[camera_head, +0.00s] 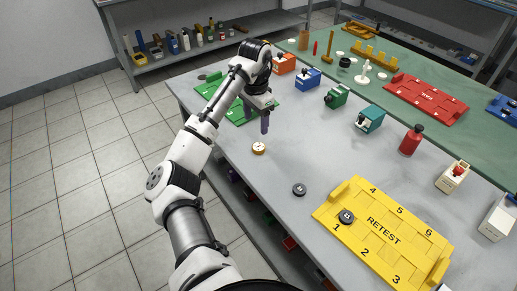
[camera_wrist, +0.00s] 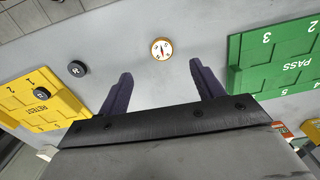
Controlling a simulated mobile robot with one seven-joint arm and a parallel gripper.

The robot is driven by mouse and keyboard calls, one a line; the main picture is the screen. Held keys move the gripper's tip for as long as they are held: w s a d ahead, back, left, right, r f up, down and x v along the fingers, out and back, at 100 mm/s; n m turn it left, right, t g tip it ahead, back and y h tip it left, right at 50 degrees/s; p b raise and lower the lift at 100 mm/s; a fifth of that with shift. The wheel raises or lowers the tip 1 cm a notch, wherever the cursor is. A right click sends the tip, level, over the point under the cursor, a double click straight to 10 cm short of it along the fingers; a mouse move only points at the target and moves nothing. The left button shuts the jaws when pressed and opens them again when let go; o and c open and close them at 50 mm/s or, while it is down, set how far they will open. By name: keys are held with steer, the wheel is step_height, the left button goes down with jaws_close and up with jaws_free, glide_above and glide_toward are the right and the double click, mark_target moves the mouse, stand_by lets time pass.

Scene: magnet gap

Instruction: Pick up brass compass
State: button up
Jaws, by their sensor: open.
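The brass compass (camera_head: 259,148) lies flat on the grey table near its left edge. It is a small round disc with a brass rim and white face. In the wrist view the compass (camera_wrist: 162,49) sits beyond the fingertips, roughly centred between them. My gripper (camera_head: 259,126) is above the table, just behind the compass in the head view, with its fingers pointing down. In the wrist view its two dark fingers (camera_wrist: 160,74) are spread apart with nothing between them.
A round black disc (camera_head: 299,189) lies on the table, and another rests on the yellow RETEST tray (camera_head: 352,190). The green PASS tray (camera_wrist: 236,55) is on the other side. A red bottle (camera_head: 411,140) and small coloured devices stand farther back. Table around the compass is clear.

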glide_above(259, 146)
steer(key=f, duration=0.4)
steer(key=s+a+f, duration=0.1)
steer(key=f, duration=0.2)
steer(key=f+p, duration=0.1)
steer(key=d+f, duration=0.1)
steer(key=f, duration=0.1)
steer(key=shift+w+f+p, duration=0.1)
steer(key=shift+w+p, duration=0.3)
steer(key=shift+f, duration=0.6)
steer(key=c, duration=1.1)
steer(key=shift+r, duration=0.1)
